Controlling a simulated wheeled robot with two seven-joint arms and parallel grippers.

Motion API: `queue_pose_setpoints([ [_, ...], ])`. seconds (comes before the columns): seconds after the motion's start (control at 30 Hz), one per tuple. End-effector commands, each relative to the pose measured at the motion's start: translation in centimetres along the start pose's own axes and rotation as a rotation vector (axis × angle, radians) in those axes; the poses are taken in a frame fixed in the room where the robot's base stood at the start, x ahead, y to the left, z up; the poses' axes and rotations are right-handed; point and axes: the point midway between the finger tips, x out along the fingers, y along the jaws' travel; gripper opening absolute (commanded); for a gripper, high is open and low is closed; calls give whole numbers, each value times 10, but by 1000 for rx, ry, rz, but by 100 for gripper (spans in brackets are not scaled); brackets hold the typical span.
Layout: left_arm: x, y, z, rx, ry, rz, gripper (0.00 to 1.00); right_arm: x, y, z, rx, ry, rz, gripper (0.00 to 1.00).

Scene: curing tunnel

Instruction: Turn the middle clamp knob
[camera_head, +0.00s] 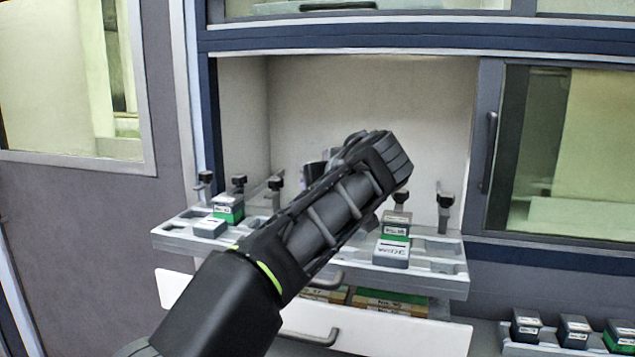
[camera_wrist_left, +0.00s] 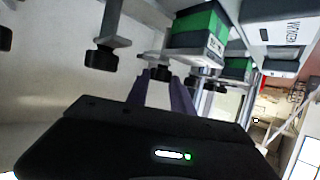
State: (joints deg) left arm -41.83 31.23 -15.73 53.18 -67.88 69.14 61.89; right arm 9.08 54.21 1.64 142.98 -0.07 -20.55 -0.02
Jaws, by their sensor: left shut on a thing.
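My left arm reaches across the head view from the bottom left, and its wrist hides the middle of the grey clamp tray (camera_head: 170,241). In the left wrist view my left gripper (camera_wrist_left: 164,84) has its two fingers closed around a small black clamp knob (camera_wrist_left: 161,73). The hold is partly hidden, and in the head view the fingertips and this knob are behind the wrist. Other black clamp knobs stand along the tray, at the left (camera_head: 239,180) and at the right (camera_head: 445,200). My right gripper is not in view.
Green-and-white labelled blocks sit on the tray at the left (camera_head: 228,208) and right (camera_head: 392,250). Below is a white drawer (camera_head: 400,332) with a grey handle. More blocks (camera_head: 573,330) stand at the lower right. A handled glass door (camera_head: 575,150) is at the right.

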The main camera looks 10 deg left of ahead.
Motion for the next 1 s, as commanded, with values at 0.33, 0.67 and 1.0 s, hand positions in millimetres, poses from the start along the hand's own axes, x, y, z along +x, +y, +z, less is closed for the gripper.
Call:
queue_pose_setpoints([
  [0.33,1,0,2,2,-3,0,50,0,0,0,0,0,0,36],
  [0.67,-3,0,1,1,-2,1,50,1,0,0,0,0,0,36],
  [1.0,-50,1,2,2,-2,4,50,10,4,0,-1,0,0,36],
])
